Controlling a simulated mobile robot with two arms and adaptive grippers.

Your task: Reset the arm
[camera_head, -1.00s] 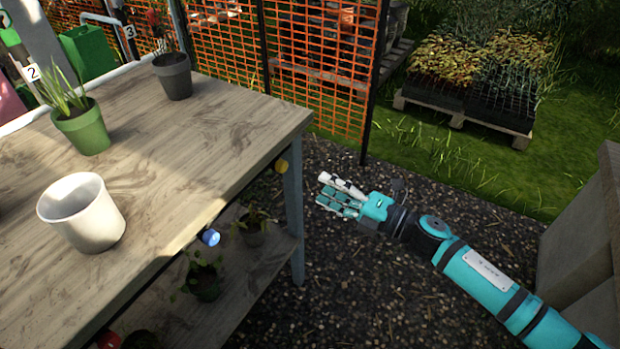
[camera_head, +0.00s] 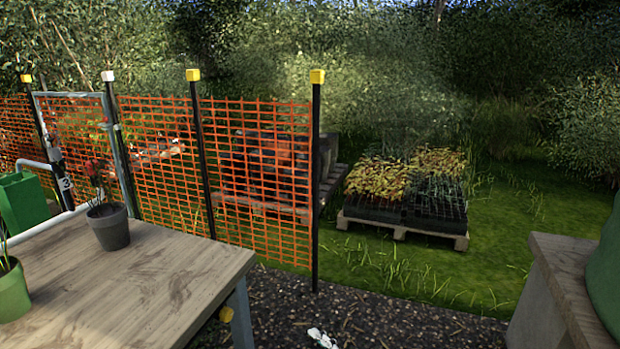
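Only a small white and dark tip of my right gripper (camera_head: 322,338) shows at the bottom edge of the head view, over the gravel to the right of the wooden table (camera_head: 150,275). The rest of that gripper and its arm are below the picture, so its opening cannot be made out. My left gripper is not in view.
A dark grey pot (camera_head: 108,228) with a plant and a green pot (camera_head: 10,290) stand on the table. An orange mesh fence (camera_head: 255,180) runs behind it. A pallet (camera_head: 400,231) of seedling trays lies on the grass. A stone-like bench (camera_head: 560,275) stands at right.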

